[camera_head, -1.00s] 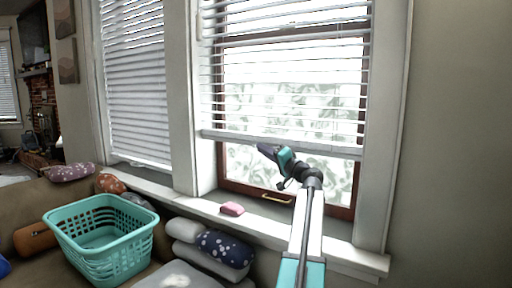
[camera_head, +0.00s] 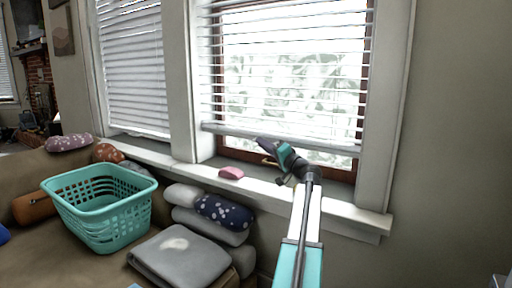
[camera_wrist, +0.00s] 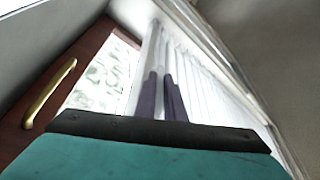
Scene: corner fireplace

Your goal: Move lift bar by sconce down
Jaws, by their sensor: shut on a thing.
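The lift bar is the white bottom rail of the raised blind (camera_head: 320,146) on the right window. It hangs a little above the sill and slopes down to the right in the head view. My gripper (camera_head: 263,143) is at the middle of this rail, with its dark purple fingers shut on it. In the wrist view the two fingers (camera_wrist: 161,80) reach up against the white rail (camera_wrist: 147,60), with the slats to the right. The exact contact is partly hidden by the fingers. No sconce shows.
A brass handle (camera_wrist: 50,94) sits on the brown window sash, close below the rail. A pink block (camera_head: 231,173) lies on the white sill (camera_head: 330,206). A teal basket (camera_head: 105,220), cushions and a folded grey blanket (camera_head: 178,256) are at lower left.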

